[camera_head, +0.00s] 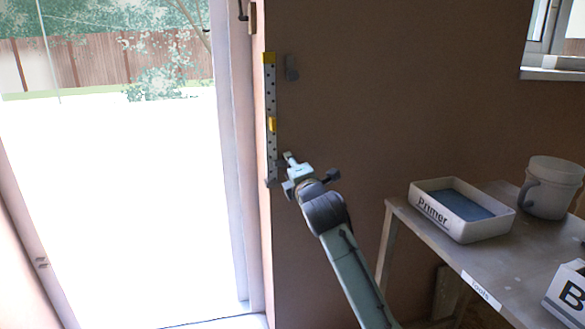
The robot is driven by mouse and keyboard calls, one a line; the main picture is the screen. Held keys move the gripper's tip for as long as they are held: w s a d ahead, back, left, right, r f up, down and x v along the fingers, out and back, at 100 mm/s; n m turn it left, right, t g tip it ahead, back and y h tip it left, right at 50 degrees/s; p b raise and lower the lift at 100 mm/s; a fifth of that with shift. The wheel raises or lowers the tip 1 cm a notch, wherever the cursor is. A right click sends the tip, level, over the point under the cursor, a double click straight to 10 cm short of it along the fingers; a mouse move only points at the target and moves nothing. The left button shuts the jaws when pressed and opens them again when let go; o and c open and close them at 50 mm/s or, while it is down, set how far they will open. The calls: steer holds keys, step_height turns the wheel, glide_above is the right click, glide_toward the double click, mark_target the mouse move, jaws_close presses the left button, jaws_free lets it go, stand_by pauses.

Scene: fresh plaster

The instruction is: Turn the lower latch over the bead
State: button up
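The bead (270,95) is a narrow upright metal strip with dark holes, set along the wall corner beside the bright doorway. It has a yellow top end and a yellow piece partway down. A grey latch (291,68) sits on the wall to the right of its upper part, apart from the strip. My gripper (287,172) is at the lower part of the bead, just to its right. The lower latch cannot be made out clearly; my gripper covers that area. Whether the fingers are open or shut, or touch anything, is too small to tell.
A bench (436,248) at the right holds a white tray labelled Primer (464,233), a grey mug-like bucket (553,190) and a white box (570,292) at the edge. The doorway frame (236,150) is close left of the bead.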

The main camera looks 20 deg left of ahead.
steer(key=shift+o, duration=0.2)
steer(key=v, duration=1.2)
